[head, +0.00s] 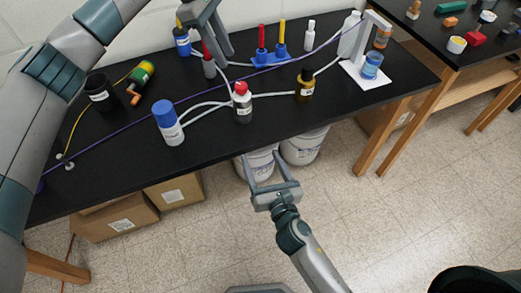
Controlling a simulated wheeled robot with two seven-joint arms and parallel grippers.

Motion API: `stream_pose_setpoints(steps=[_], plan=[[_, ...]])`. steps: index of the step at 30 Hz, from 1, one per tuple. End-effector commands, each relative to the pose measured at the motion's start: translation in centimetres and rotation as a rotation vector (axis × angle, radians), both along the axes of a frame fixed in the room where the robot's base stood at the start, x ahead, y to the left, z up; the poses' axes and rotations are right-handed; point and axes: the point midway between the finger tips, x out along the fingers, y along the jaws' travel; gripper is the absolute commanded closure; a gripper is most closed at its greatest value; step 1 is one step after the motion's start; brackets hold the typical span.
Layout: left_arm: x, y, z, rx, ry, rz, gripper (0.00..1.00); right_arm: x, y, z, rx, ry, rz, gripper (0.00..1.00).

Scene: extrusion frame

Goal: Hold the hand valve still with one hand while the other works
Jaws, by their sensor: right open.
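No part is plainly recognisable as the hand valve; several bottles on the black table are joined by white tubes. A white bottle with a red top (242,103) stands near the middle front edge. A grey bottle with a red tip (209,62) stands behind it. My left gripper (222,58) reaches down from the top, close to the grey bottle and partly in front of it. I cannot tell whether it touches the bottle or how far its fingers are apart. My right gripper (263,160) is open and empty, in front of the table's front edge.
A blue-capped bottle (169,122), a dark bottle (305,83) and a black cup (100,92) stand on the table. A purple cord (200,96) crosses it. White buckets (304,147) and cardboard boxes (114,218) sit below. The front floor is mostly clear.

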Motion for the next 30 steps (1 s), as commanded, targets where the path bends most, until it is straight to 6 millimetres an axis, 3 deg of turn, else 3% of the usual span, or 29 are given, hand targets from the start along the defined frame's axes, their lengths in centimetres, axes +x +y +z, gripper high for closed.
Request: stream_pose_setpoints(steps=[3,8,22,30], plan=[[0.0,0.0,0.0,0.000,0.000,0.000,0.69,0.0,0.3,3.2,-0.084,-0.082,0.007,0.33],[0.0,0.0,0.0,0.000,0.000,0.000,0.69,0.0,0.5,5.2,-0.142,-0.134,0.009,0.33],[0.0,0.0,0.0,0.000,0.000,0.000,0.69,0.1,0.5,5.4,-0.150,-0.140,0.009,0.33],[0.0,0.0,0.0,0.000,0.000,0.000,0.69,1.9,0.9,5.4,-0.150,-0.141,0.009,0.33]])
